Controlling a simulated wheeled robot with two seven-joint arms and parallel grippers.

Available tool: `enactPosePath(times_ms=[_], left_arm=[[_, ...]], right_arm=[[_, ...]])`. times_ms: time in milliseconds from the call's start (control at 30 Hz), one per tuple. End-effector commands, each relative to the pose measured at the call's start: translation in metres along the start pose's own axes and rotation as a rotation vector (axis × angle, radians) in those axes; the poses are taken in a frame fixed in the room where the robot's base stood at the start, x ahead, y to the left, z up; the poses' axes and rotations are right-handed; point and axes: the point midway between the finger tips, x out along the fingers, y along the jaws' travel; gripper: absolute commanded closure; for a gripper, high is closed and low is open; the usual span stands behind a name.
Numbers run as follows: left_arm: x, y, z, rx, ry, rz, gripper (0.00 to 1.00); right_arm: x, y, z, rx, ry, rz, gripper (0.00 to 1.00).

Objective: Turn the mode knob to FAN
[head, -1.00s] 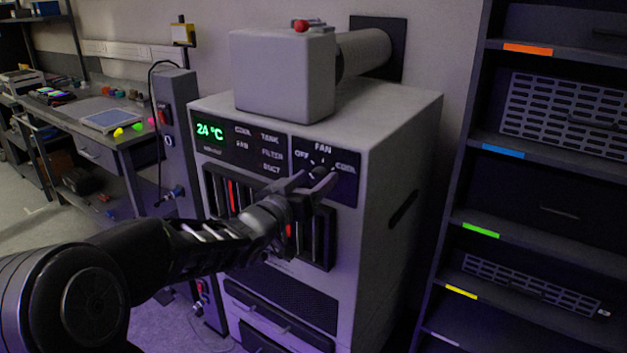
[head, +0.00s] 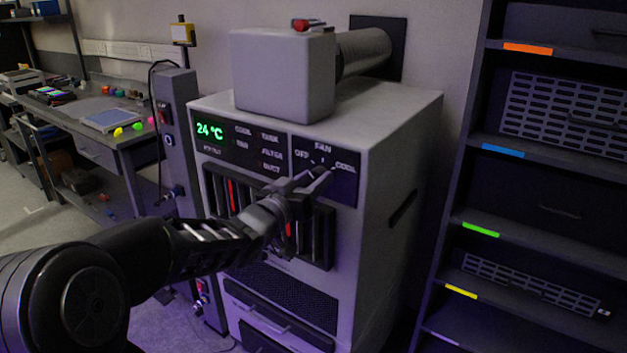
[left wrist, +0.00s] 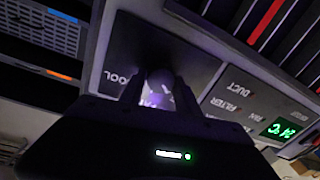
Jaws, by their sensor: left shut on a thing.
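The mode knob sits on a dark panel (head: 345,188) on the front of the grey cooling unit (head: 395,190). Labels OFF, FAN and COOL stand around it, with FAN at the top. My left gripper (head: 318,180) is at the panel, shut on the mode knob. In the left wrist view the fingers (left wrist: 160,88) close around the knob (left wrist: 162,76), and the COOL label shows beside them. The fingers hide most of the knob, so I cannot tell which label its pointer faces. My right gripper is not in view.
A green 24 °C display (head: 210,131) and small labels are left of the knob panel. Slatted vents (head: 222,190) lie below. A shelf rack (head: 470,190) stands at the right, and a grey post (head: 180,130) and workbench (head: 120,128) at the left.

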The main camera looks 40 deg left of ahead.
Motion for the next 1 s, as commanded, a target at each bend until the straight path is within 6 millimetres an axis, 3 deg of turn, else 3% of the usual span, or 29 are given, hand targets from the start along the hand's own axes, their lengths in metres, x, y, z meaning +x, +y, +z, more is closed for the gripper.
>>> enactPosePath(times_ms=[467, 1000], left_arm=[[0.000, 0.000, 0.004, 0.100, 0.008, 0.002, 1.00], [0.000, 0.000, 0.007, 0.531, 0.038, 0.007, 1.00]], right_arm=[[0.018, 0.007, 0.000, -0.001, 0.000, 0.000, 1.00], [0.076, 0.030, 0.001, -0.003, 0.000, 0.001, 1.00]])
